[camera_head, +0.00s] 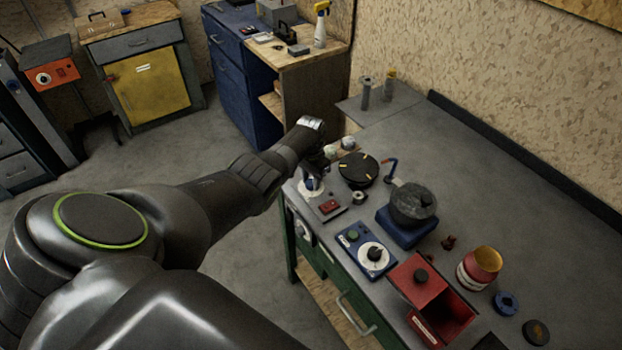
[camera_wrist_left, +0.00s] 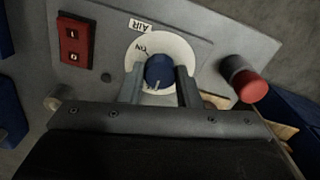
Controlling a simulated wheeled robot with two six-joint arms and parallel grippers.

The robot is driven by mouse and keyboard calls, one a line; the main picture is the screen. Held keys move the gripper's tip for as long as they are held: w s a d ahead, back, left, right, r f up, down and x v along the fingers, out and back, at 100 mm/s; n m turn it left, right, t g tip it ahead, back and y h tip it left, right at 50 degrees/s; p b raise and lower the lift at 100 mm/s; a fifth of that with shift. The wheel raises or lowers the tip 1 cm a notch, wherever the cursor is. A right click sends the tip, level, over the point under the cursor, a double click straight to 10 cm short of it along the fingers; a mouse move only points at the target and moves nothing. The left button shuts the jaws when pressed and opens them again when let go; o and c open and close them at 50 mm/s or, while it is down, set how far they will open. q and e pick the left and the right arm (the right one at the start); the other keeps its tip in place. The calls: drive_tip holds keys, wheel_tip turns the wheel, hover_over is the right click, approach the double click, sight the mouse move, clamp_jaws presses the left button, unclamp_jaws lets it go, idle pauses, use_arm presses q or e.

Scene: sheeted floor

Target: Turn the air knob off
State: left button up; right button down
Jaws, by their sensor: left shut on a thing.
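The air knob (camera_wrist_left: 159,72) is a blue round knob on a white dial plate, under a label reading AIR (camera_wrist_left: 141,25). An ON mark shows on the dial, above and left of the knob. My left gripper (camera_wrist_left: 160,80) is shut on the knob, one finger on each side of it. In the head view the knob (camera_head: 311,184) is small at the left end of the grey bench, with my left gripper (camera_head: 316,170) at it, partly hidden by the wrist. My right gripper does not show.
A red switch (camera_wrist_left: 74,47) is left of the dial and a red-capped part (camera_wrist_left: 249,86) is right of it. On the bench (camera_head: 480,200) are a black round plate (camera_head: 358,169), a blue box with a dial (camera_head: 366,252) and a red open box (camera_head: 450,312). The bench's back right is clear.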

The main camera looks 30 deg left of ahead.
sight(311, 181)
use_arm(q)
drive_tip(key=o, duration=1)
drive_tip(key=shift+r, duration=0.5)
wheel_tip(311, 181, up, 5)
drive_tip(key=shift+f+p, duration=0.1)
drive_tip(key=shift+p, duration=0.55)
wheel_tip(311, 181, up, 12)
drive_tip(key=shift+f+b, duration=0.15)
drive_tip(key=shift+b, duration=0.8)
drive_tip(key=shift+f, duration=0.1)
